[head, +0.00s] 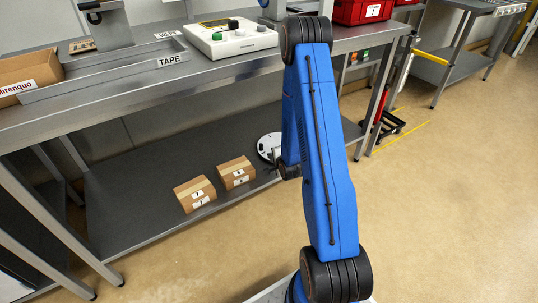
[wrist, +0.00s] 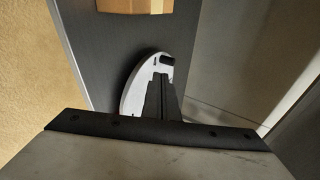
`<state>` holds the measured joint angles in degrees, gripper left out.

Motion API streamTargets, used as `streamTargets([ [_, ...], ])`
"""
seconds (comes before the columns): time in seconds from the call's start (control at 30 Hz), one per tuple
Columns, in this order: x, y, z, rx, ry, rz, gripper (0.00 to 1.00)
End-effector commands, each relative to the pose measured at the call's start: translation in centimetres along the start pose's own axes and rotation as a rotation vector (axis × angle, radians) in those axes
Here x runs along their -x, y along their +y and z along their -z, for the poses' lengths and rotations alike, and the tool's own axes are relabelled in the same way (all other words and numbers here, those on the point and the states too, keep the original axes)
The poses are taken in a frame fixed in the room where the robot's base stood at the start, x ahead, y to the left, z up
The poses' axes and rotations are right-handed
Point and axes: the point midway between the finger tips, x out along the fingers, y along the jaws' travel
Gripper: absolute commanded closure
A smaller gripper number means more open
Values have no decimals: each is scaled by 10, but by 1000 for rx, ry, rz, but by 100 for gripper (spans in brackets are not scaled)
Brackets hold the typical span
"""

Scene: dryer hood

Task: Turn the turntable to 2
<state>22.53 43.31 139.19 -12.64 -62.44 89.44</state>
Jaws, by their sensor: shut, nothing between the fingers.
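The turntable is a white round disc (head: 266,146) on the lower shelf, partly hidden behind my blue arm in the head view. In the wrist view the white disc (wrist: 132,92) shows beyond my gripper (wrist: 159,78), with a small black knob (wrist: 168,59) on its rim. My gripper's dark fingers are shut and empty. They overlap the disc in the wrist view, close to the knob; I cannot tell whether they touch it. The fingertips are hard to make out in the head view. No number on the disc is legible.
Two cardboard boxes (head: 195,193) (head: 236,172) stand on the lower shelf (head: 130,215), left of the disc. The steel bench top (head: 130,103) lies above it, bearing a white control box (head: 230,38). A red crate (head: 360,10) stands on the bench.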

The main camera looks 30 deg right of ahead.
Motion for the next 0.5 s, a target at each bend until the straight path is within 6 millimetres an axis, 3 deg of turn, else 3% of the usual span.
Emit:
streamTargets([
  [0.5,-89,-4,0,1,0,2,100],
])
